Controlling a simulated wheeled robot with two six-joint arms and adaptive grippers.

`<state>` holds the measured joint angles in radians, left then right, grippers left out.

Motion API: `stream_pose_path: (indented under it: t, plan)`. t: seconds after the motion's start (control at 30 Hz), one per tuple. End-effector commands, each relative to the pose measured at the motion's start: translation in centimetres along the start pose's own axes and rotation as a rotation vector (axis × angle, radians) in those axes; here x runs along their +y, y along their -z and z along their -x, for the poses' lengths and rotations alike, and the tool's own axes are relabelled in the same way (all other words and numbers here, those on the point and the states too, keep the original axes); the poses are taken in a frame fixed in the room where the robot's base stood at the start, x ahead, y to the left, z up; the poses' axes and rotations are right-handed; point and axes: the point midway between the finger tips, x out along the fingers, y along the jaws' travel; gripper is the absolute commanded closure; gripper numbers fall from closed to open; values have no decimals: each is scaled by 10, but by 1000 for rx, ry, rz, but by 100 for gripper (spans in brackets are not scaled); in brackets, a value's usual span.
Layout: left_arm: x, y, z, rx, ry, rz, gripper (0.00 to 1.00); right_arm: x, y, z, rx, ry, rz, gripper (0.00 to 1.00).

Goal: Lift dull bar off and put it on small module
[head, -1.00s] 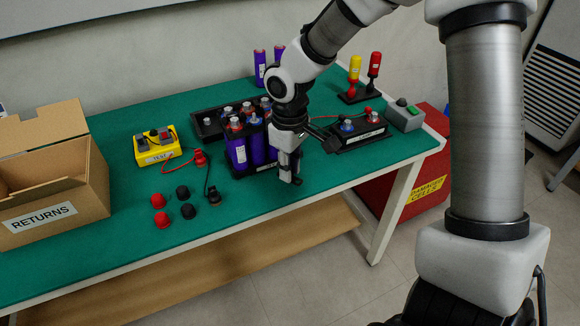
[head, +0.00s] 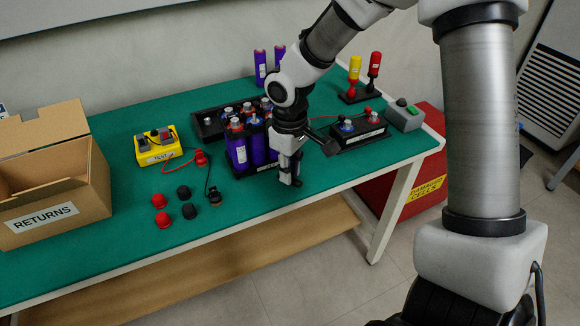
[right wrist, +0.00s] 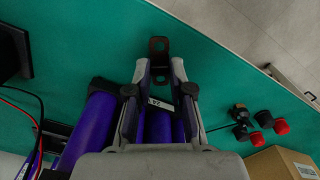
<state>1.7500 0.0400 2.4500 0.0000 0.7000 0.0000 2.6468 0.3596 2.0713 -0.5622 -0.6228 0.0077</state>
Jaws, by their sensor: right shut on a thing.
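My right gripper (head: 290,178) points down at the front right of the rack of purple cells (head: 238,155). Whether the bar touches the cells below cannot be told. The small module (head: 360,137), a low black block with a blue and a red terminal and a white label, stands to the right of the gripper. My left gripper is not in view.
A yellow tester (head: 156,152) with leads, red and black caps (head: 184,192), and a RETURNS box (head: 50,190) are on the left. Behind the small module stand yellow and red-handled tools (head: 364,75); a grey switch box (head: 404,120) is to its right.

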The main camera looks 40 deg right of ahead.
Motion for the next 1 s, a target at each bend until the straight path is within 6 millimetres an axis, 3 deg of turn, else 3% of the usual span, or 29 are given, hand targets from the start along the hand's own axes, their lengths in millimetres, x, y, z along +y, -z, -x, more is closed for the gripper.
stream_pose_path:
  t: [1.0]
  plan:
    - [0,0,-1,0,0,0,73,0,0,-15,0,0,-1,100]
